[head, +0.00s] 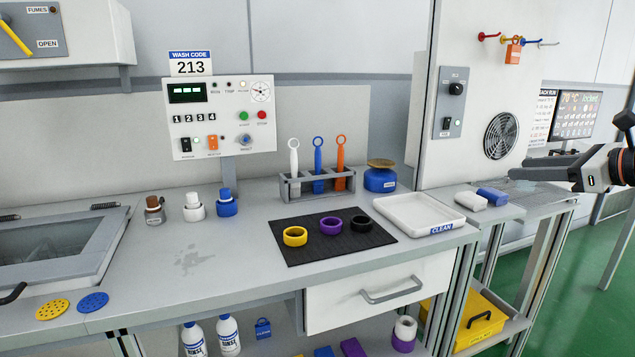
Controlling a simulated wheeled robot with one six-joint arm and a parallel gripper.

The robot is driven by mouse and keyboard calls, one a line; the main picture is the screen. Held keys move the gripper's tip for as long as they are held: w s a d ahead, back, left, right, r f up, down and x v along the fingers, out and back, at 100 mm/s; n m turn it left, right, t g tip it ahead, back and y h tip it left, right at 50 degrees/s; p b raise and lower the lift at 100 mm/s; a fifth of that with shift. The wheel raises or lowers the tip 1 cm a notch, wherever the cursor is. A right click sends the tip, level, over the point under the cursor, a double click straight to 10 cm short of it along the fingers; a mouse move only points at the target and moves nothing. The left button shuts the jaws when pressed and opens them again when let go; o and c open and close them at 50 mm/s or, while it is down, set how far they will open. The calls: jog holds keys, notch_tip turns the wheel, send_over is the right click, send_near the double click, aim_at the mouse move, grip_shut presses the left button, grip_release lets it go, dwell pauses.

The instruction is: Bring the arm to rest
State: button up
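My arm reaches in from the right edge in the head view, with a dark and grey body and an orange ring. My gripper (552,166) points left, in front of the grey rack at the bench's right end. Its fingers are small and blend with the background, so I cannot tell whether they are open or shut. I see no object clearly held in it.
The bench carries a black mat (290,252) with yellow, purple and black rings, a white CLEAN tray (399,223), a tool rack (318,190) and several small bottles. A control panel (219,117) stands behind. Green floor (600,255) is open at right.

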jog(key=s+a+f+n+g+h, duration=0.1)
jog(key=s+a+f+n+g, duration=0.65)
jog(key=a+f+n, duration=0.65)
jog(key=s+a+f+n+h, duration=0.2)
jog(key=s+f+n+h, duration=0.3)
jog(key=s+f+n, duration=0.9)
jog(key=shift+s+a+g, duration=0.35)
jog(key=shift+s+a, duration=0.05)
jog(key=shift+s, duration=0.3)
jog(key=shift+f, duration=0.1)
